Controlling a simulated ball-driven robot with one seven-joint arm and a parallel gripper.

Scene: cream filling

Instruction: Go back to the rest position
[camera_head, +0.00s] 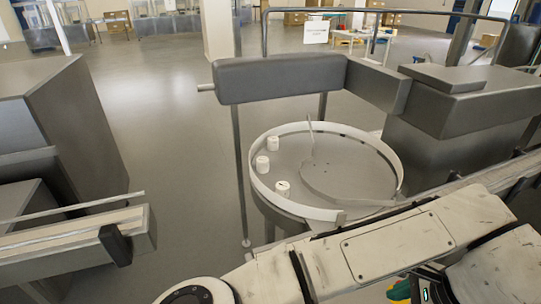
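A round grey turntable (290,150) with a raised white rim stands at the centre. Three small white containers are on its left part: one at the back (272,143), one at the left (262,164) and one nearer the front (282,188). A thin curved guide (309,140) stands on the turntable, to the right of the containers. My white arm (400,245) crosses the lower right of the picture, in front of the turntable. I cannot make out my gripper or its fingers here.
A grey machine beam (280,78) spans behind the turntable, joined to a large grey housing (455,145) at the right. A conveyor (75,240) and dark grey cabinets (60,115) stand at the left. Open floor (175,150) lies between them and the turntable.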

